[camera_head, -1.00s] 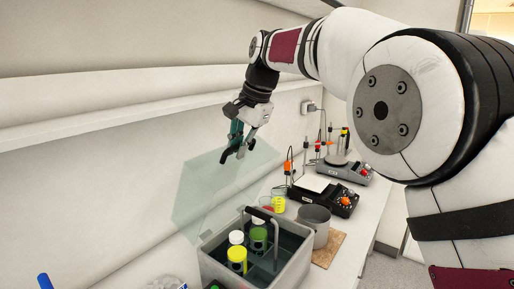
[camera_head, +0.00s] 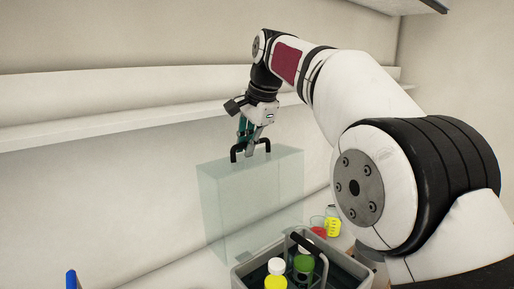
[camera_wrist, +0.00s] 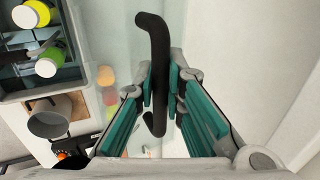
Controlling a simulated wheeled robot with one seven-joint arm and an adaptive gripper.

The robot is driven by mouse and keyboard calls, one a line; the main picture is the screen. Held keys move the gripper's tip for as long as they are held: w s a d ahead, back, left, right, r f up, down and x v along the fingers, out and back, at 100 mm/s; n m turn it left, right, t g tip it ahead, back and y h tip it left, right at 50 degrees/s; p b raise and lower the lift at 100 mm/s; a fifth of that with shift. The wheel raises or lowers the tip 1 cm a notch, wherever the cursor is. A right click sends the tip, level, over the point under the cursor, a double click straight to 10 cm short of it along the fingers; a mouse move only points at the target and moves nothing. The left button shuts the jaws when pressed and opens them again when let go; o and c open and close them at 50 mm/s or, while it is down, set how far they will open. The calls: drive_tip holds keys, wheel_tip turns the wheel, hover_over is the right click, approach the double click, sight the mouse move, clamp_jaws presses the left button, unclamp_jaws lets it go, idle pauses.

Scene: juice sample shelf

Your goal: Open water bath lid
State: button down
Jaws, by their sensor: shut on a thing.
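The water bath lid (camera_head: 225,205) is a clear, pale box-like cover with a black handle (camera_wrist: 155,55) on top. My gripper (camera_head: 251,150) is shut on the handle and holds the lid, roughly upright, beside and behind the water bath. In the wrist view the handle runs between the fingers of my gripper (camera_wrist: 161,90). The grey water bath (camera_head: 350,266) stands at the bottom right with its top uncovered. I cannot tell whether the lid's lower edge touches the bench.
Beakers with red liquid (camera_head: 318,228) and yellow liquid (camera_head: 333,228) stand behind the bath. A grey pot (camera_wrist: 50,118) shows beside the bath in the wrist view. A wall shelf (camera_head: 110,123) runs behind the lid. A blue object (camera_head: 71,279) is at the lower left.

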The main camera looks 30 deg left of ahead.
drive_tip(key=shift+w+a, duration=0.1)
drive_tip(key=shift+a, duration=0.2)
drive_tip(key=c, duration=1.9)
unclamp_jaws()
drive_tip(key=shift+a, duration=0.15)
drive_tip(key=shift+f, duration=0.1)
drive_tip(key=shift+w+v, duration=0.2)
drive_tip(key=shift+v, duration=1.35)
drive_tip(key=shift+s+d, duration=0.75)
drive_tip(key=shift+d, duration=1.15)
drive_tip(key=shift+s+d, duration=0.75)
drive_tip(key=shift+d, duration=1.15)
drive_tip(key=shift+s+d, duration=0.75)
drive_tip(key=shift+d, duration=1.15)
